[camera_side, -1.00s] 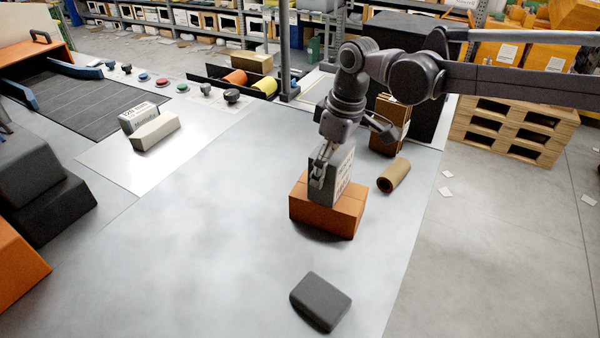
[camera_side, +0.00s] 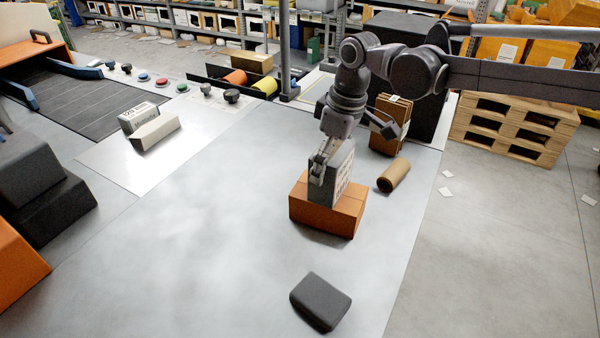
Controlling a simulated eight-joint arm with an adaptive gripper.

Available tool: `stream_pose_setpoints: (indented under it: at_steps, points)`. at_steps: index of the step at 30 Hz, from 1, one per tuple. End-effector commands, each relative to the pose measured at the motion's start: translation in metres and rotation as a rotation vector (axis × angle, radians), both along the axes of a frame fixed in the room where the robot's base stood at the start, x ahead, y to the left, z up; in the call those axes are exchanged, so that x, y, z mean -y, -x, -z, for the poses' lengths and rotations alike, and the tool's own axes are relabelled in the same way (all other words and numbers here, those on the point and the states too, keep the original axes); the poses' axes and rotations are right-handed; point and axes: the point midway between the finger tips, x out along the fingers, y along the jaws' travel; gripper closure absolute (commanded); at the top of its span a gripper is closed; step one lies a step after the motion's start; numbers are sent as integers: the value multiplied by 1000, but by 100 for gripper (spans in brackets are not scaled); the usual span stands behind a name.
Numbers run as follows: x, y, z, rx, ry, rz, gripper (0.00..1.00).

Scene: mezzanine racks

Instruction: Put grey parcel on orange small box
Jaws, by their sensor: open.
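The orange small box (camera_side: 325,212) sits on the light grey table right of the picture's middle. The grey parcel (camera_side: 341,184) stands upright on top of it, with a printed white label on its right face. My gripper (camera_side: 319,172) is directly above the box, its fingers open at the left and upper part of the parcel. The fingers hide part of the parcel's upper edge. I cannot tell whether a finger touches the parcel.
A dark grey block (camera_side: 321,301) lies in front. A brown cylinder (camera_side: 394,175) and brown cartons (camera_side: 388,128) are behind right. A long beige box (camera_side: 155,131) lies back left by a white labelled box (camera_side: 138,116). The table's left middle is clear.

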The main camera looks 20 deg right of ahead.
Motion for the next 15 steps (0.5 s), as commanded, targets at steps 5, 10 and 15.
stream_pose_setpoints:
  at_steps: [5, 10, 15]
  points:
    - [4, 3, -32, 0, 0, 0, 0]
    - [8, 7, -65, 0, 0, 0, 0]
    - [10, 10, -91, 0, 0, 0, 0]
